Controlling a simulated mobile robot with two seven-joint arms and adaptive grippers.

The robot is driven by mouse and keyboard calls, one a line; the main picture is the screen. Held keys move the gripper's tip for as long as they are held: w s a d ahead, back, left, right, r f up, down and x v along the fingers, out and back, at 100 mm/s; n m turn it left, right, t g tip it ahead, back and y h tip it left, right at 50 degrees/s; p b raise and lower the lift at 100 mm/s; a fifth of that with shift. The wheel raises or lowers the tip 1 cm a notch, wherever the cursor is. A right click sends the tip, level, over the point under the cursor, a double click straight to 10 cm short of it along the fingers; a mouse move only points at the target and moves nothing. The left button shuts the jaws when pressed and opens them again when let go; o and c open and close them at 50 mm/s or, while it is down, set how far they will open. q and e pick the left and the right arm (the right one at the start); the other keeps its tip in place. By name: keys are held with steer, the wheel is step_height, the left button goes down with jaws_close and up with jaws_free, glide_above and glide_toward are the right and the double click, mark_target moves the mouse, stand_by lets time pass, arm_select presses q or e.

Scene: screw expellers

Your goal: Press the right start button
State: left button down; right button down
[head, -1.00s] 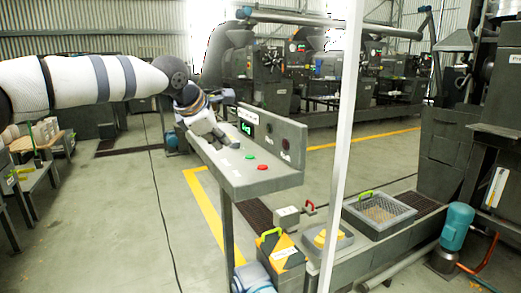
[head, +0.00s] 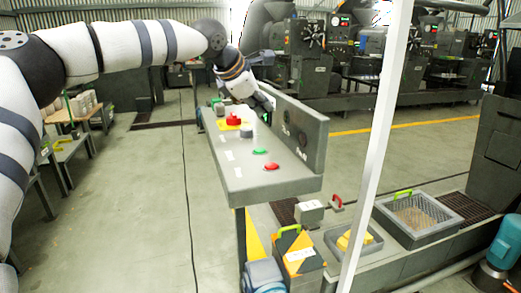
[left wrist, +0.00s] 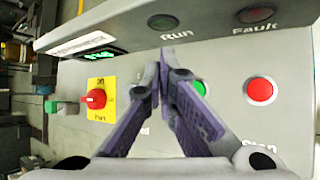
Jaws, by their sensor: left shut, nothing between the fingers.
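A grey control console (head: 225,172) carries a green button (head: 259,152) with a red button (head: 271,167) nearer the front end. In the left wrist view, the green button (left wrist: 201,88) is partly hidden behind a finger, and the red button (left wrist: 260,90) is clear to its right. My left gripper (left wrist: 162,68) is shut and empty, with its fingertips left of the green button. In the head view, the left gripper (head: 266,102) is above the console's far part, beyond the green button. Contact cannot be told. My right gripper is not in view.
A red rotary switch (left wrist: 96,98) on a yellow plate and a green-topped part (left wrist: 62,107) sit further left. The upright panel (head: 302,128), with Run and Fault lamps, stands along the console's back edge. A white post (head: 375,150) rises right of the console.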

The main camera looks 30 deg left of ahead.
mark_target(262, 150)
arm_select(q)
step_height(262, 150, down, 8)
steer(key=shift+r, duration=0.1)
stand_by(1.6)
steer(key=shift+f, duration=0.4)
steer(key=shift+f, duration=0.55)
stand_by(0.6)
steer(key=shift+r, duration=0.95)
steer(key=shift+r, duration=2.5)
